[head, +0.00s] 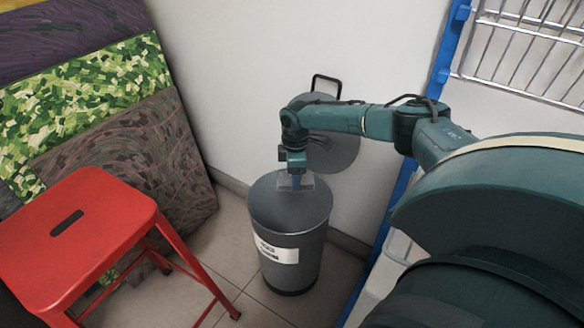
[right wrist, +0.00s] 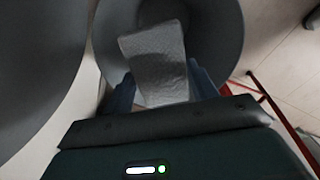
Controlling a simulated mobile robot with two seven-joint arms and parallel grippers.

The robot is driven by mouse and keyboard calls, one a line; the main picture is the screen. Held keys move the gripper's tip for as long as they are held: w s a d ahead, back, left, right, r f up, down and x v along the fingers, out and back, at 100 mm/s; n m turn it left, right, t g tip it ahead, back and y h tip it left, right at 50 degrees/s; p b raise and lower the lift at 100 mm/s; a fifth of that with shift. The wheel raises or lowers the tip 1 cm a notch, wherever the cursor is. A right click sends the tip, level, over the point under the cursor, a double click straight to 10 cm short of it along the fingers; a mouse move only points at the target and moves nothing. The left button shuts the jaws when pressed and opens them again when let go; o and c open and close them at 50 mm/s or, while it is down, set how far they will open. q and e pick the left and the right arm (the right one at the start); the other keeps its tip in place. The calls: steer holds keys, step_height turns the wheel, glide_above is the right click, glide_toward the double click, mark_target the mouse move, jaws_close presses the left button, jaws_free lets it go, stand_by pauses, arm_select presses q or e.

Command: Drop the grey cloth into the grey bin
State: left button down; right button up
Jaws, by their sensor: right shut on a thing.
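The grey bin (head: 312,248) stands on the tiled floor by the wall, upright and with its top open. It has a white label on its front. My right gripper (head: 295,182) points down over the bin's opening, near its back rim. The grey cloth (right wrist: 157,52) shows in the right wrist view, held between the two blue fingers of the right gripper (right wrist: 160,84), with the round bin rim (right wrist: 226,62) around and beyond it. My left gripper is not in view.
A round grey lid (head: 343,150) with a black handle is upright behind the bin, against the wall. A red stool (head: 85,235) stands at the left, before patterned panels (head: 120,130). A blue-framed wire rack (head: 520,50) is at the right. Some floor is free between stool and bin.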

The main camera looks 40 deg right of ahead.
steer(key=o, duration=1)
arm_select(q)
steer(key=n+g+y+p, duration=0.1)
steer(key=p, duration=0.1)
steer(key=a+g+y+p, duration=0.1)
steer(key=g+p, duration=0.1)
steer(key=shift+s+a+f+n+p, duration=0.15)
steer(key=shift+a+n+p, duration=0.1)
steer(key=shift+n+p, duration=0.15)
arm_select(e)
step_height(320, 180, up, 13)
steer(key=shift+r, duration=0.1)
